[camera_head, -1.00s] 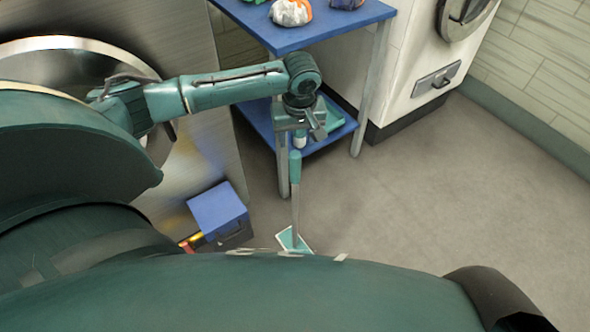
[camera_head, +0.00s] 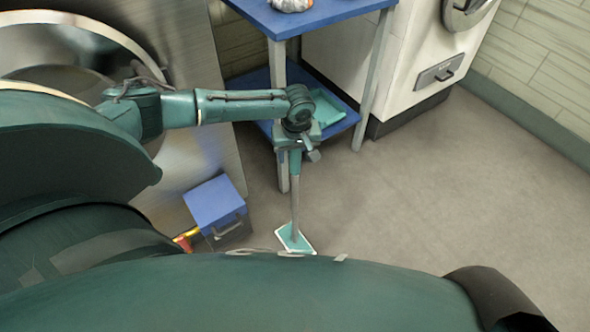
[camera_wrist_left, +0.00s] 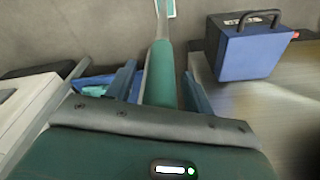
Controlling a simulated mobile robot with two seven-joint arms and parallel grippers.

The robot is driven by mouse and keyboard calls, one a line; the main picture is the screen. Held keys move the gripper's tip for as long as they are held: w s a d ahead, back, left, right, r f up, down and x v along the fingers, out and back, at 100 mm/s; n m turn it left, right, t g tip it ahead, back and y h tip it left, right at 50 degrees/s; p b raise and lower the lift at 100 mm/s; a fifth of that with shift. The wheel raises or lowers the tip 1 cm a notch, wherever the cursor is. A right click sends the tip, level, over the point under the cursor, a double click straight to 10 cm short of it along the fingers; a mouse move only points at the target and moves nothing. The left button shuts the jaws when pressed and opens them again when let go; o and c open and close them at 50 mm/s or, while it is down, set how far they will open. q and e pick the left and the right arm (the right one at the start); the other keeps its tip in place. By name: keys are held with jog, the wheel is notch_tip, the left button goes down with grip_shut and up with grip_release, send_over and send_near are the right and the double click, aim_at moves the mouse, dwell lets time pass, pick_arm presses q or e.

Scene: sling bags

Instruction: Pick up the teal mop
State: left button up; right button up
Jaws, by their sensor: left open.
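The teal mop (camera_head: 295,195) stands nearly upright on the floor, its flat teal head resting below the grey shaft. Its teal handle also shows in the left wrist view (camera_wrist_left: 161,70), running between the two fingers. My left gripper (camera_head: 296,150) is at the top of the handle, pointing down. Its fingers are open, one on each side of the handle, with a visible gap on the left; the top end of the handle is hidden by the gripper. My right gripper is not in view.
A blue two-level table (camera_head: 335,17) stands just behind the gripper, with a teal item (camera_head: 326,106) on its lower shelf. A blue-lidded box (camera_head: 214,201) sits on the floor left of the mop. The floor to the right is clear.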

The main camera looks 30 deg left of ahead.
pick_arm(q)
grip_shut()
dwell(0.6)
